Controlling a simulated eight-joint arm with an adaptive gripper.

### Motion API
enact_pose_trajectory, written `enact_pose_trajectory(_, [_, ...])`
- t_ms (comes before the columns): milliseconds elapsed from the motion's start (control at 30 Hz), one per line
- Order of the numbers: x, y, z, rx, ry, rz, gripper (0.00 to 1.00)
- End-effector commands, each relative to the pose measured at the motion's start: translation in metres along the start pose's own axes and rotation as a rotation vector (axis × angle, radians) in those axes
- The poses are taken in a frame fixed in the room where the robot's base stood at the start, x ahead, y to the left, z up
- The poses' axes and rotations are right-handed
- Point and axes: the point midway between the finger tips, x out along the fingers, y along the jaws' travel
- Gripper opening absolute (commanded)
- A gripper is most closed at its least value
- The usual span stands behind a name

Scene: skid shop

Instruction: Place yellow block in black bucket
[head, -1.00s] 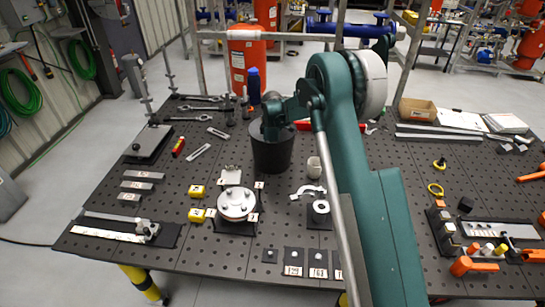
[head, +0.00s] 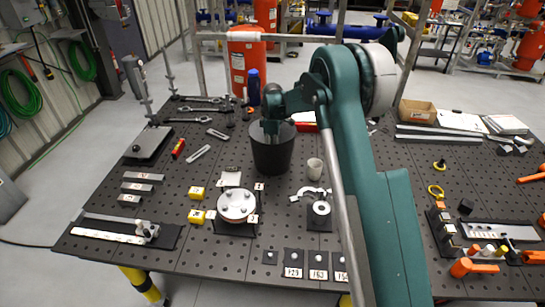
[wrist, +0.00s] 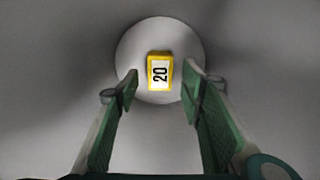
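The black bucket (head: 272,155) stands upright near the middle of the perforated table. My gripper (head: 271,138) is at the bucket's mouth in the head view, pointing down, its tips partly hidden by the rim. In the wrist view my gripper (wrist: 159,84) is open, with green finger pads apart and nothing between them. A yellow block (wrist: 160,72) with a white face marked 20 lies on the round floor of the bucket, beyond the fingertips.
A bolted round flange (head: 236,205) lies in front of the bucket. A light cup (head: 314,169) stands close to its right. A blue bottle (head: 253,87) stands behind it. Wrenches (head: 190,120) lie back left.

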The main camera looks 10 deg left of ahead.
Motion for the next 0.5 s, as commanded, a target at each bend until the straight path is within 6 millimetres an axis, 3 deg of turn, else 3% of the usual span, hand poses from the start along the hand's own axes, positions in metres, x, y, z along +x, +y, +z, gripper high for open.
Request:
enact_pose_trajectory(200, [-0.037,0.0,0.0,0.0,0.0,0.0,0.39])
enact_pose_trajectory(500, [-0.073,0.0,0.0,0.0,0.0,0.0,0.39])
